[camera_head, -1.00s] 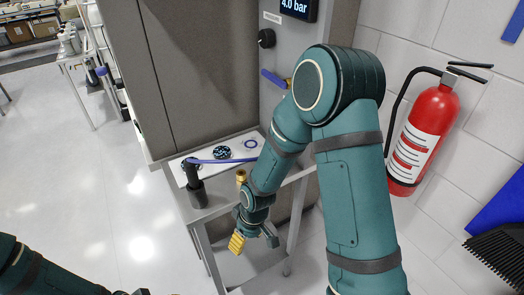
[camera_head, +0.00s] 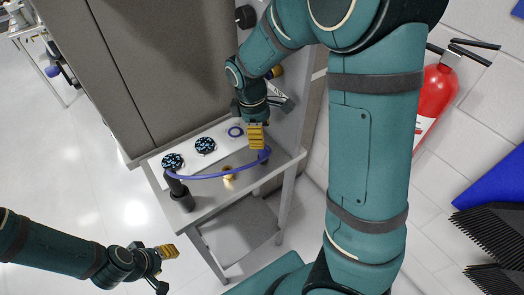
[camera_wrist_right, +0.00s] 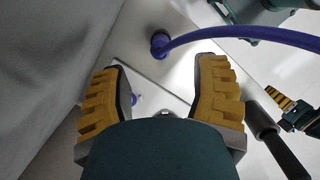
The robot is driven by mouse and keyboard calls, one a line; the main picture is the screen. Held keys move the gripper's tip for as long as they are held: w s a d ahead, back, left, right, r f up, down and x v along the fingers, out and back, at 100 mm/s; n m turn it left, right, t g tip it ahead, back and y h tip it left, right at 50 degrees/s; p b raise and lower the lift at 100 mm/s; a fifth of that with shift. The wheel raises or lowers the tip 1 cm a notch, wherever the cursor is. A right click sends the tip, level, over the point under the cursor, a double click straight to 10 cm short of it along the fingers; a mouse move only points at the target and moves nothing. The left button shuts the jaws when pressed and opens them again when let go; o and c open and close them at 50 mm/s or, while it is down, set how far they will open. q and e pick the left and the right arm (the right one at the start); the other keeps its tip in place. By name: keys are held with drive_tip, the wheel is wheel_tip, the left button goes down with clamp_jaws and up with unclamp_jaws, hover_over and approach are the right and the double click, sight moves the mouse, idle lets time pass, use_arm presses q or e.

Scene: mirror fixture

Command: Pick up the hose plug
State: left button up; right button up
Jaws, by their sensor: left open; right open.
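A thin blue-purple hose (camera_head: 215,176) curves over the small bench. In the head view its left end meets a black upright cylinder (camera_head: 180,194). Its right end lies just below my right gripper (camera_head: 272,126). In the right wrist view the hose (camera_wrist_right: 235,33) ends in a dark ring-like end (camera_wrist_right: 160,44), beyond the fingertips. I cannot tell for certain which end is the hose plug. My right gripper (camera_wrist_right: 165,85) is open, with nothing between its yellow-padded fingers. My left gripper (camera_head: 167,268) is open and empty at lower left, away from the bench.
A white panel with dark round dials (camera_head: 205,146) and a blue ring (camera_head: 235,132) lies along the back of the bench (camera_head: 215,207). A grey cabinet (camera_head: 150,70) rises behind. A red fire extinguisher (camera_head: 432,95) hangs at right.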

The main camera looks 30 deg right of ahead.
sight(264, 153)
drive_tip(key=f, duration=0.3)
drive_tip(key=shift+d+f, duration=0.2)
drive_tip(key=shift+s+d+f+b, duration=0.15)
drive_tip(key=shift+f+b, duration=0.3)
drive_tip(key=shift+f, duration=0.9)
drive_tip(key=shift+s+d+f+b, duration=0.15)
drive_tip(key=shift+f+b, duration=0.25)
drive_tip(key=shift+f, duration=0.9)
drive_tip(key=shift+a, duration=0.1)
clamp_jaws()
